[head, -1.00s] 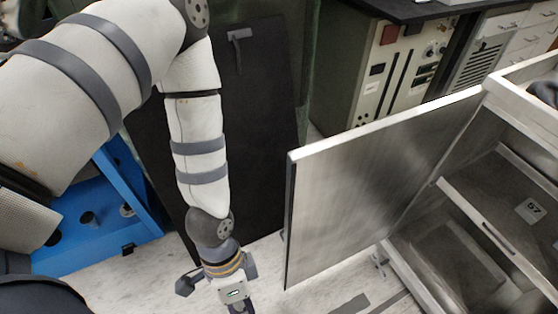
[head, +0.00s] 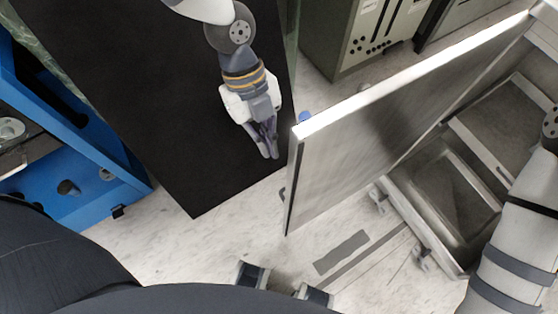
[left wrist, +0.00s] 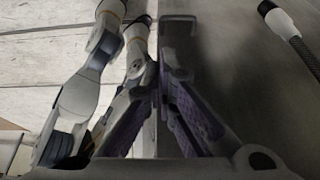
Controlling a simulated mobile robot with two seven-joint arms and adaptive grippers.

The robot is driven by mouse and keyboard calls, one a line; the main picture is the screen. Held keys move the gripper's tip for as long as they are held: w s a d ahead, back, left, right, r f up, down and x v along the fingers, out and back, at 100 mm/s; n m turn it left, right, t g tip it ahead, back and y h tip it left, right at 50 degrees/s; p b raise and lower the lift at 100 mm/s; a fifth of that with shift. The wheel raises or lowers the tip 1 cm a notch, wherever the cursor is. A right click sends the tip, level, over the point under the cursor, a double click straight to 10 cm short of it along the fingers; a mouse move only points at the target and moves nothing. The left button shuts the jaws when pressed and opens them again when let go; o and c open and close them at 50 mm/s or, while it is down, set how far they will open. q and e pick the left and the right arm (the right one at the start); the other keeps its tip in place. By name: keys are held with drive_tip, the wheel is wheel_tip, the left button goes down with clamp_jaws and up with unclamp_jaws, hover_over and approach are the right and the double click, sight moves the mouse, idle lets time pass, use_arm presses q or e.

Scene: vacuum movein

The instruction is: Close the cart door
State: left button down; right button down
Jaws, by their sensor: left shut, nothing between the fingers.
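The cart door (head: 350,155) is a flat grey metal panel standing wide open, its free edge toward the left. A small dark handle (head: 282,193) shows at that edge. The open metal cart (head: 425,225) with its shelves is at the right. My left gripper (head: 270,155) points down just left of the free edge, apart from it in the picture. It is shut and empty. Its fingers (left wrist: 158,80) show in the left wrist view beside a dark grey surface; contact there cannot be told. My right arm enters at the right edge; its gripper is out of view.
A black panel (head: 180,110) stands behind my left gripper. A blue frame (head: 90,190) is at the left. A grey-green cabinet (head: 350,40) stands behind the door. Pale floor (head: 230,235) is clear below the door's free edge.

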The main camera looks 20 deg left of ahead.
use_arm(q)
drive_tip(key=s+d, duration=0.1)
drive_tip(key=s+d+f, duration=0.1)
drive_tip(key=s+d+p, duration=0.1)
drive_tip(key=shift+d+f, duration=0.25)
drive_tip(key=shift+f, duration=0.15)
drive_tip(key=shift+d, duration=0.1)
